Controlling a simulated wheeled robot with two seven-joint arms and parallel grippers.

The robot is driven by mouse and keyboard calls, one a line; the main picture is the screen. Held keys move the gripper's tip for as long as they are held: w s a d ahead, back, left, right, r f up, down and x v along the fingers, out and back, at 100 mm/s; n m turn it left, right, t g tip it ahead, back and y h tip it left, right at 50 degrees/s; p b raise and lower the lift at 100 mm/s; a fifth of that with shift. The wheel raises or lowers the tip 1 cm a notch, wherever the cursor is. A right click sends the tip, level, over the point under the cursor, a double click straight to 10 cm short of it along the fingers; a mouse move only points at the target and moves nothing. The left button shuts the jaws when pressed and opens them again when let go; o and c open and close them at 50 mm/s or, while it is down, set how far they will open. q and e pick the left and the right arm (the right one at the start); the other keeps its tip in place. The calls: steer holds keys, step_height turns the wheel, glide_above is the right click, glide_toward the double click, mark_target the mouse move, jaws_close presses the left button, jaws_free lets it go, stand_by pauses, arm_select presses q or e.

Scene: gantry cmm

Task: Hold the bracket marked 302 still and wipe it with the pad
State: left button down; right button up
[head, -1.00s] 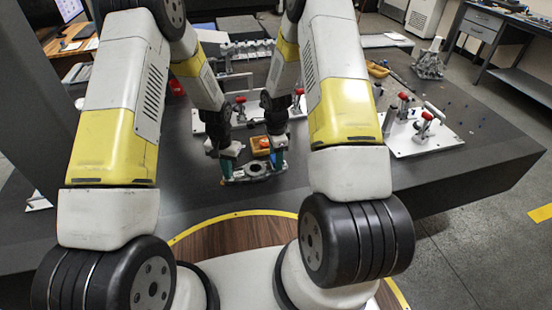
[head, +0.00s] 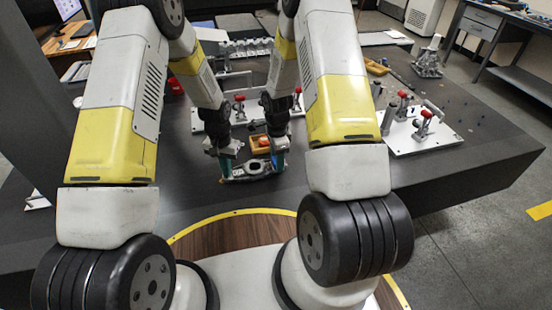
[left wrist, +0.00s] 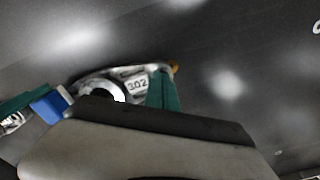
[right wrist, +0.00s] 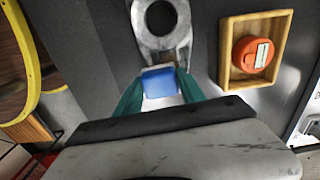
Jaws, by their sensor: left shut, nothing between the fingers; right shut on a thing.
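Whether the pad touches is unclear.
A small wooden tray (right wrist: 284,46) with an orange round container (right wrist: 244,53) sits just beside the bracket. A white fixture plate (head: 400,141) with red-handled clamps stands to the right, and another fixture is behind my grippers. The dark table (head: 330,190) in front is clear.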

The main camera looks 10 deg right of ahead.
steer(key=shift+w, duration=1)
steer(key=shift+w+a, duration=0.1)
steer(key=shift+w, duration=0.75)
steer(key=shift+s, duration=0.95)
steer(key=shift+s+f, duration=0.1)
steer(key=shift+s, duration=0.8)
